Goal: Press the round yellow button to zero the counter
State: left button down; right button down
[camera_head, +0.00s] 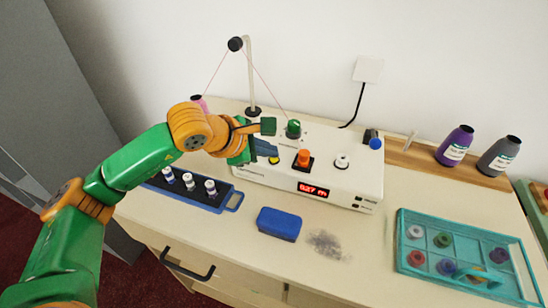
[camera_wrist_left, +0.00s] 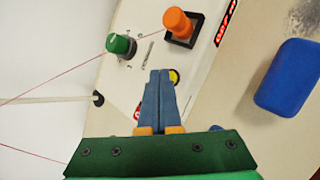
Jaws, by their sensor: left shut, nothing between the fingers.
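The white counter machine (camera_head: 325,180) stands on the table against the wall, with a red lit display (camera_head: 313,190). The round yellow button (camera_head: 274,160) is low on its left part. In the left wrist view the yellow button (camera_wrist_left: 175,76) shows just beside my fingertips, partly hidden behind them. My left gripper (camera_head: 266,153) is shut and empty, its tips close to the button; I cannot tell whether they touch it. It also shows in the left wrist view (camera_wrist_left: 160,73). An orange knob (camera_head: 303,158) and a green knob (camera_head: 293,129) stand nearby. My right gripper is not in view.
A blue block (camera_head: 279,223) lies in front of the machine, beside a grey smudge. A blue tray of white-topped spools (camera_head: 233,204) is at left. A teal crate (camera_head: 405,240) stands at right. A thin post (camera_head: 250,75) with pink thread rises behind my gripper.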

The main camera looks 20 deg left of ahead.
pick_arm(q)
jog(key=shift+f, duration=0.15)
dwell(0.5)
jog(key=shift+r, duration=0.8)
jog(key=shift+p, duration=0.3)
notch_tip(320, 180, up, 5)
jog(key=p, duration=0.3)
jog(key=shift+r+p, duration=0.1)
jog(key=shift+p, duration=0.2)
